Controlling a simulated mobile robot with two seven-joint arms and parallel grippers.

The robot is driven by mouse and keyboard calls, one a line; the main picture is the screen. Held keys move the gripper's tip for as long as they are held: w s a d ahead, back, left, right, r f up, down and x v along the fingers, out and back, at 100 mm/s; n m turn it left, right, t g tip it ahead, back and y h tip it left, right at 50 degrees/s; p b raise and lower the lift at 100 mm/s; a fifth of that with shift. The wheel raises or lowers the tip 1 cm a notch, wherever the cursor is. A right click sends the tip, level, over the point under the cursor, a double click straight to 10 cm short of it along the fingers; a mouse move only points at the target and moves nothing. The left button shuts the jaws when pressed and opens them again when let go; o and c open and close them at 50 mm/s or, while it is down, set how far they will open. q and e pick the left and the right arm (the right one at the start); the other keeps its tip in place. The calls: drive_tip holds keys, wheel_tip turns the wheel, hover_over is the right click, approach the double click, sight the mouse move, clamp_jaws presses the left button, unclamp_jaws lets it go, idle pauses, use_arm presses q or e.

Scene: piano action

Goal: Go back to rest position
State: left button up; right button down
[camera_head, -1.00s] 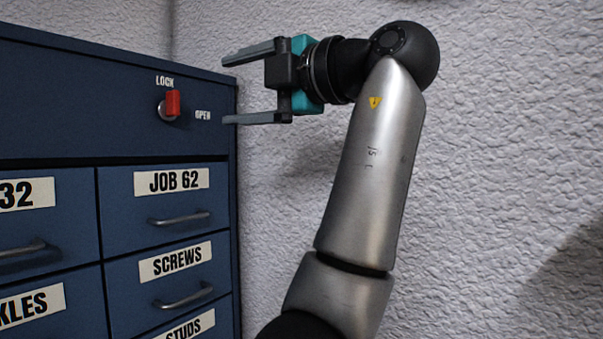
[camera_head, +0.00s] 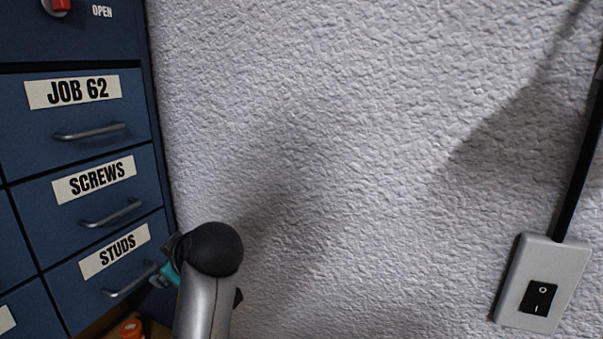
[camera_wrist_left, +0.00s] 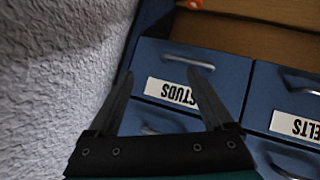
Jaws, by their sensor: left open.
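My left gripper (camera_head: 163,275) is low beside the right edge of the blue drawer cabinet (camera_head: 158,150) in the head view, mostly hidden behind my wrist. It is near the STUDS drawer (camera_head: 75,285). In the left wrist view my left gripper (camera_wrist_left: 160,73) is open, with two dark fingers spread and nothing between them. The STUDS drawer (camera_wrist_left: 225,75) appears upside down beyond the fingers. My right gripper is in neither view.
A white textured wall (camera_head: 350,120) fills the middle and right. A switch plate (camera_head: 560,265) with a black rocker and cable is at lower right. A red knob (camera_head: 60,5) is cut off at the top. An orange object (camera_head: 131,328) lies on a wooden surface below the cabinet.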

use_arm(q)
drive_tip(key=s+d+f+m+g+h, duration=0.2)
drive_tip(key=s+f+m+h, duration=0.2)
drive_tip(key=s+f+m, duration=0.7)
drive_tip(key=s+d+f+m+g+h, duration=0.1)
drive_tip(key=s+d+f+m+h, duration=0.15)
drive_tip(key=s+f, duration=0.55)
drive_tip(key=s+d+f+m+g+h, duration=0.25)
drive_tip(key=s+f, duration=0.25)
drive_tip(key=s, duration=0.6)
wheel_tip(320, 180, down, 29)
drive_tip(key=s+b, duration=0.2)
drive_tip(key=b, duration=0.7)
drive_tip(key=s+a+f+b, duration=0.1)
drive_tip(key=s+f+b, duration=0.2)
drive_tip(key=s+f, duration=0.4)
drive_tip(key=s+a+f+g+y+b, duration=0.1)
drive_tip(key=s+f+b, duration=0.3)
drive_tip(key=s+f, duration=0.4)
wheel_tip(320, 180, down, 7)
drive_tip(key=shift+s+a+f, duration=0.1)
drive_tip(key=shift+s+a, duration=0.05)
drive_tip(key=shift+a, duration=0.35)
drive_tip(key=shift+g, duration=0.25)
